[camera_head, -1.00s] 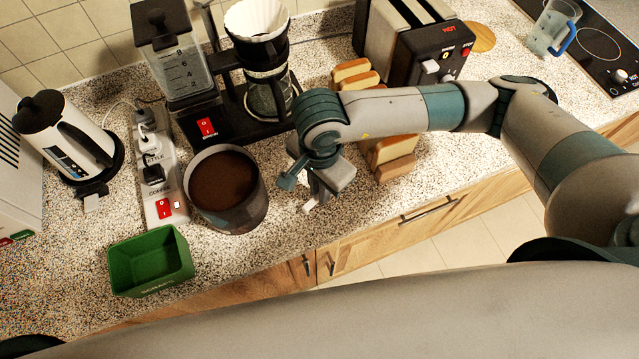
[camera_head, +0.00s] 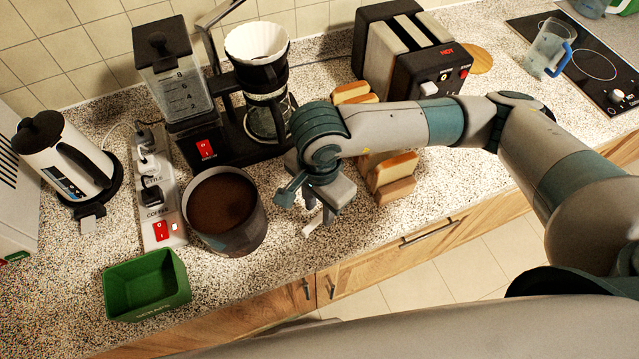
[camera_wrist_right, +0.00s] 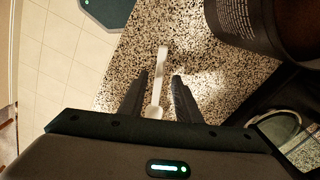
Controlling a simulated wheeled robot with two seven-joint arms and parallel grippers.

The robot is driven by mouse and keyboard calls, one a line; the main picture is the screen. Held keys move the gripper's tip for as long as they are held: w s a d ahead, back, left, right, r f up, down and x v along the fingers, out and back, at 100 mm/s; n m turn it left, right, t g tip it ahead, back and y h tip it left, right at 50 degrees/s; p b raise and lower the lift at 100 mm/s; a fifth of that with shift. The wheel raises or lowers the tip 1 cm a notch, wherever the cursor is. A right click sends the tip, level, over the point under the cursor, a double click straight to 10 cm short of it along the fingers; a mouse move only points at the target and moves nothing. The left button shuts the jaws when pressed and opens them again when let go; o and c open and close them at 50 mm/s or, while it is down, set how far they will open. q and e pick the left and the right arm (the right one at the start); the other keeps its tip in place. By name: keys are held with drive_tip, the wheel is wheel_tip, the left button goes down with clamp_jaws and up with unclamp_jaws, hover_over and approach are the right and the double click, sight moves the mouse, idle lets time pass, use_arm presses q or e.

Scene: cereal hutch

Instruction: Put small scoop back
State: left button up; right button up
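The small white scoop (camera_wrist_right: 162,75) lies between the two fingers of my right gripper (camera_wrist_right: 159,97) in the right wrist view, over the speckled counter. The fingers stand apart, with gaps beside the scoop. In the head view, a small white end that looks like the scoop (camera_head: 312,229) shows below my right gripper (camera_head: 320,214), near the counter's front edge. The canister (camera_head: 247,233) of brown ground coffee stands open just left of the gripper; its dark side also shows in the right wrist view (camera_wrist_right: 232,20). My left gripper is not in view.
A coffee maker (camera_head: 262,85) and grinder (camera_head: 176,85) stand behind the canister. Bread slices (camera_head: 393,170) and a toaster (camera_head: 405,60) are behind and right of my gripper. A green box (camera_head: 147,286), power strip (camera_head: 158,205) and kettle (camera_head: 65,155) stand left.

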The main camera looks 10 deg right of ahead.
sight(319, 217)
wheel_tip(319, 217, up, 10)
drive_tip(key=b, duration=0.3)
drive_tip(key=shift+b, duration=0.35)
idle(1.2)
